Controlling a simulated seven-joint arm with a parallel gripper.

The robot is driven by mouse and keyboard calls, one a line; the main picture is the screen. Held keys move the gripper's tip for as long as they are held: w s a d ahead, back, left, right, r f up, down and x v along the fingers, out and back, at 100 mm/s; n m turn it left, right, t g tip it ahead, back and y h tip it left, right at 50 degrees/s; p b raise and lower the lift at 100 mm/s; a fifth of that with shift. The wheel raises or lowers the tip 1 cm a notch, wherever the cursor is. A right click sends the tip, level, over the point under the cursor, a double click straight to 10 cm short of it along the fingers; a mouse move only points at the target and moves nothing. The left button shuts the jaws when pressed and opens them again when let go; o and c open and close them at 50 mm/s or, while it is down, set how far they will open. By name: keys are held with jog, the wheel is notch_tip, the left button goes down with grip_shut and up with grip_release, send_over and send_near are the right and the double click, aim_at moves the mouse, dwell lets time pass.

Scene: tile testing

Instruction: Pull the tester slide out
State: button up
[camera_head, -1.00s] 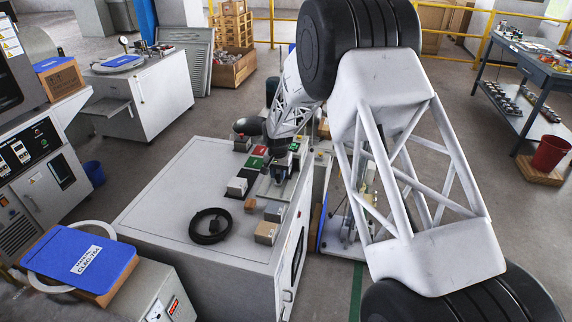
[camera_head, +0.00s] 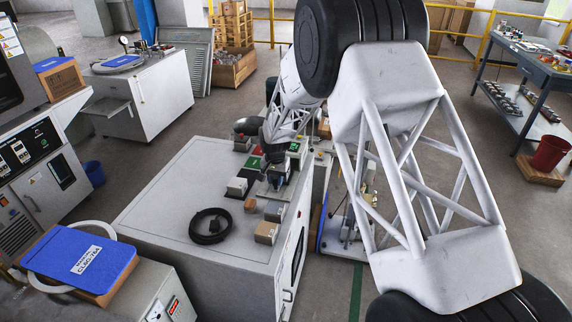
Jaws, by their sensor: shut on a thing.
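My gripper (camera_head: 278,178) is small in the view and points down over the far right part of the white cabinet top. It is shut on a part of the small grey tester, which I take to be the tester slide; its fingers and my wrist hide most of the grip. The grey tester body (camera_head: 262,188) shows just below and left of my gripper. How far the slide stands out of the tester cannot be told at this size.
A coiled black cable (camera_head: 210,226) lies on the cabinet top (camera_head: 165,215). Small boxes (camera_head: 267,232) stand at its right edge, and a grey block (camera_head: 237,187) is left of the tester. The left part of the cabinet top is clear.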

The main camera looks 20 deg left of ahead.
jog(key=shift+s, duration=0.9)
jog(key=o, duration=0.8)
jog(key=shift+r, duration=0.1)
jog(key=shift+r, duration=2.95)
